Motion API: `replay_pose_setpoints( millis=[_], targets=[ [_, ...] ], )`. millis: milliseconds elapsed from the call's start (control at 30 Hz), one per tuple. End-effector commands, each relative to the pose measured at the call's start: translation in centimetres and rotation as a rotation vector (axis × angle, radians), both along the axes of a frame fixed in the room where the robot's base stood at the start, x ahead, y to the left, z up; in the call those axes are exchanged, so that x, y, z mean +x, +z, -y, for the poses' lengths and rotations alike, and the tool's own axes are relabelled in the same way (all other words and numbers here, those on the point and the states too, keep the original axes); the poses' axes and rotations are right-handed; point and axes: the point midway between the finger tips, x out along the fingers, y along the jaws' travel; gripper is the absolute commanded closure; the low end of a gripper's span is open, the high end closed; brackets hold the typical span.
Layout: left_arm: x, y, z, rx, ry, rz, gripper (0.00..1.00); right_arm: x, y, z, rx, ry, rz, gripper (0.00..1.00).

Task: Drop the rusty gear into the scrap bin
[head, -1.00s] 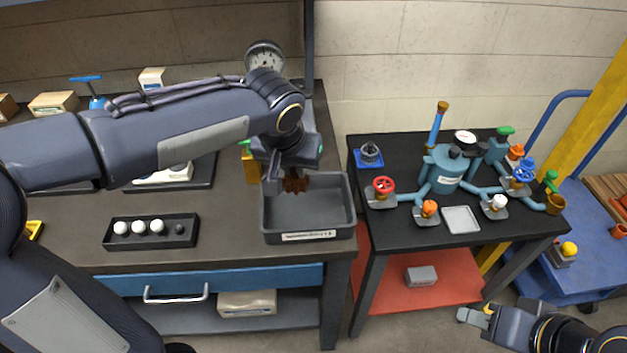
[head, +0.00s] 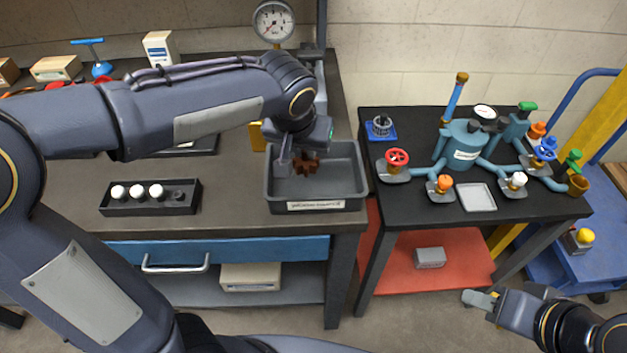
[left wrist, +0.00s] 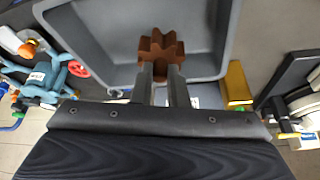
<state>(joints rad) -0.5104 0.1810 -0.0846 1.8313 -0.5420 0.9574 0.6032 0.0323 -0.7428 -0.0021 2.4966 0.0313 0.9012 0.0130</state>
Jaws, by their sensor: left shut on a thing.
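The rusty gear (head: 307,164) is a small brown toothed wheel, held in my left gripper (head: 297,160) over the scrap bin. In the left wrist view the gear (left wrist: 160,47) sits between the tips of the two fingers. The scrap bin (head: 362,188) is a grey open tray with a label on its front wall, standing at the right end of the workbench. In the left wrist view its grey inside (left wrist: 103,30) lies behind the gear. My right gripper (head: 480,299) is at the lower right, away from the benches; its finger gap is unclear.
A black holder (head: 150,208) with white balls lies left of the bin. A yellow block (head: 257,137) stands by the bin's back left corner. A black table (head: 410,200) with blue pipework and valves (head: 466,150) stands to the right. A pressure gauge (head: 273,20) rises behind.

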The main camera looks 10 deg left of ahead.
Motion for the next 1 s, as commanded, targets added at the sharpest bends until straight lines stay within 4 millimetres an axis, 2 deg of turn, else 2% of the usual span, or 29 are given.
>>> replay_pose_setpoints(
  millis=[67, 100, 300, 533, 633, 1000],
  targets=[
    [0.0, 0.1, 0.0, -0.001, 0.0, 0.002, 1.0, 0.0, 0.1, 0.0, 0.0, 0.0, 0.0, 0.64],
    [0.0, 0.1, 0.0, -0.001, 0.0, 0.002, 0.84, 0.0, 0.1, 0.0, 0.0, 0.0, 0.0, 0.64],
    [0.0, 0.1, 0.0, 0.0, 0.0, 0.001, 0.61, 0.0, 0.1, 0.0, 0.0, 0.0, 0.0, 0.64],
    [0.0, 0.1, 0.0, 0.0, 0.0, -0.001, 0.61, 0.0, 0.1, 0.0, 0.0, 0.0, 0.0, 0.64],
    [-0.2, 0.7, 0.0, -0.001, 0.0, 0.002, 0.61, 0.0, 0.1, 0.0, 0.0, 0.0, 0.0, 0.64],
    [-2.4, 6.1, 0.0, -0.002, -0.002, 0.004, 0.61, 0.0, 0.4, 0.0, 0.0, 0.0, 0.0, 0.64]
  ],
)
